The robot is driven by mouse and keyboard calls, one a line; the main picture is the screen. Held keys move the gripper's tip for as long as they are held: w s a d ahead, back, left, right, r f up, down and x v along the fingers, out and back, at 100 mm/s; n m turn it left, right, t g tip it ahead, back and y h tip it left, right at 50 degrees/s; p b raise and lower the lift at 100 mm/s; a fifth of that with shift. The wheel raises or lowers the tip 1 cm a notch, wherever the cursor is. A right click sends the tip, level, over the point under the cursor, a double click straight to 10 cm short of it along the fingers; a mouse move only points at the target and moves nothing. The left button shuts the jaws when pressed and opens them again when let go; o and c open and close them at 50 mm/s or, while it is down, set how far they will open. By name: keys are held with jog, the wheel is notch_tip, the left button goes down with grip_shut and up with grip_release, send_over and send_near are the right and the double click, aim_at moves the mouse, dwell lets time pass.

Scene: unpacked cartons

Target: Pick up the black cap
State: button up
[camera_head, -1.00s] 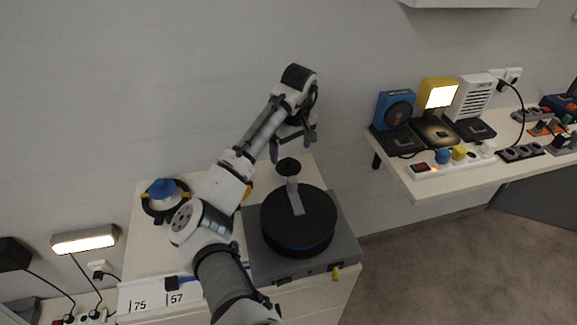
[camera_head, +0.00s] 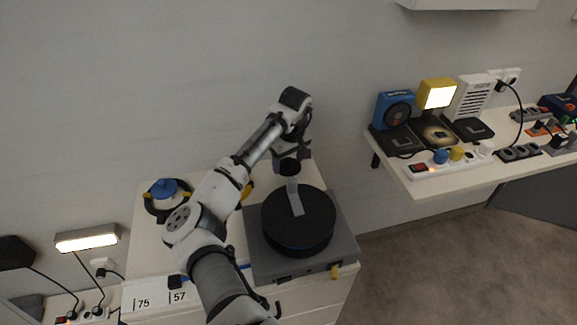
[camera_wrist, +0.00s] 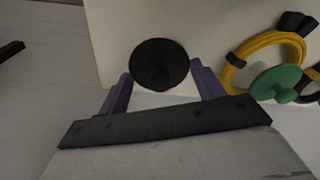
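The black cap (camera_head: 289,166) is a small dark round piece at the upper end of a grey bar (camera_head: 294,197) that shows over a large black round drum (camera_head: 318,215). I cannot tell whether the cap is fixed to the bar. My gripper (camera_head: 292,157) is open just above the cap, its fingers on either side. In the wrist view the cap (camera_wrist: 160,65) is a black disc between the two purple fingertips, with visible gaps on both sides. My fingers do not visibly touch it.
The drum sits on a grey base (camera_head: 345,245) on a cream cabinet. A blue-topped round item (camera_head: 165,188) stands at the left. A yellow cable coil (camera_wrist: 240,62) with a green disc (camera_wrist: 275,84) lies right of the cap. A shelf with devices is at right.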

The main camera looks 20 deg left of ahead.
aim_at(289, 159)
jog(key=c, duration=0.5)
jog(key=shift+c, duration=0.2)
jog(key=shift+r, duration=0.1)
notch_tip(289, 159, up, 20)
jog(key=b, duration=0.1)
dwell(0.3)
